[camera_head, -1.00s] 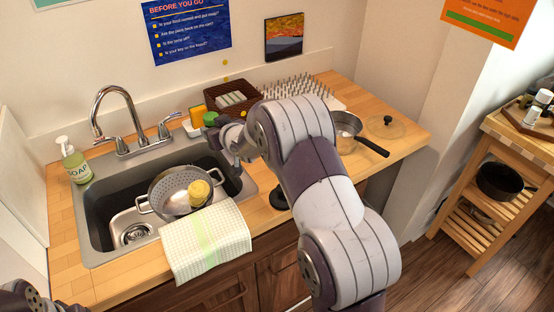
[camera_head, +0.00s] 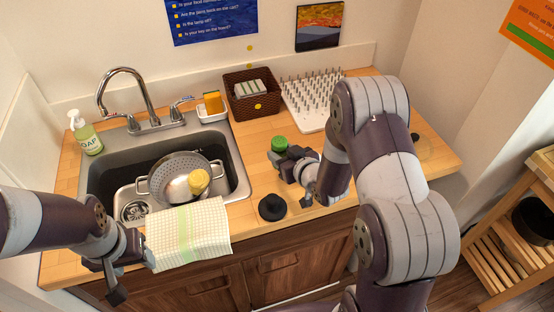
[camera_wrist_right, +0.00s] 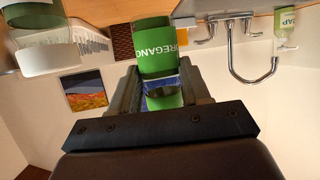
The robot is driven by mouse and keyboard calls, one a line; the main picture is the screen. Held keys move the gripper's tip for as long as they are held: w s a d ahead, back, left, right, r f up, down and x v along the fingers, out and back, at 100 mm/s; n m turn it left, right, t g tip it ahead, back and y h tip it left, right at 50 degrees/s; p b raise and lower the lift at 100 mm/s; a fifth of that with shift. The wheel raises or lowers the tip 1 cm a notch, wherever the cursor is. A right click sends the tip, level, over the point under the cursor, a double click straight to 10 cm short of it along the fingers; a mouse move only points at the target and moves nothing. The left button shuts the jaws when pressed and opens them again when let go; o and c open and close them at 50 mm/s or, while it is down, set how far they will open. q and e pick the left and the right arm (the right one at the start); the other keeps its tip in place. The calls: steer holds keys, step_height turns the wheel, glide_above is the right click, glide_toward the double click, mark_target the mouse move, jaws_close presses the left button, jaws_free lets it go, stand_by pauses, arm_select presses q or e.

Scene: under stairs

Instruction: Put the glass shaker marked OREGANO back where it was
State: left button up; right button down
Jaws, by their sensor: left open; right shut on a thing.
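The OREGANO shaker has a green lid (camera_head: 279,143) in the head view. In the right wrist view its green label reading OREGANO (camera_wrist_right: 160,48) shows between the fingers. My right gripper (camera_head: 284,158) is shut on the shaker over the counter, right of the sink and in front of the brown basket. Most of the shaker is hidden by the gripper in the head view, and I cannot tell its height above the counter. My left gripper (camera_head: 136,275) is open and empty at the counter's front edge, left of the checked towel (camera_head: 190,232).
The sink (camera_head: 235,165) holds a colander (camera_head: 170,172) with a yellow sponge-like item. A brown basket (camera_head: 240,108), white peg rack (camera_head: 315,118) and sponge holder (camera_head: 212,115) stand at the back. A black knobbed object (camera_head: 271,208) is at the front. A wooden cart (camera_head: 490,255) stands right.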

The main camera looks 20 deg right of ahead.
mark_target(278, 151)
steer(key=x, duration=0.3)
steer(key=shift+w+f, duration=0.15)
steer(key=shift+f, duration=0.25)
step_height(278, 151, down, 3)
steer(key=shift+a+f+p, duration=0.2)
steer(key=shift+p, duration=0.4)
steer(key=shift+f, duration=0.3)
arm_select(q)
steer(key=shift+w+d+r, duration=0.1)
steer(key=shift+d+r, duration=0.2)
steer(key=shift+r, duration=0.5)
arm_select(e)
steer(key=shift+w+d+f, duration=0.1)
arm_select(q)
steer(key=shift+f, duration=0.15)
arm_select(e)
steer(key=shift+f, duration=0.1)
steer(key=c, duration=0.5)
jaws_free()
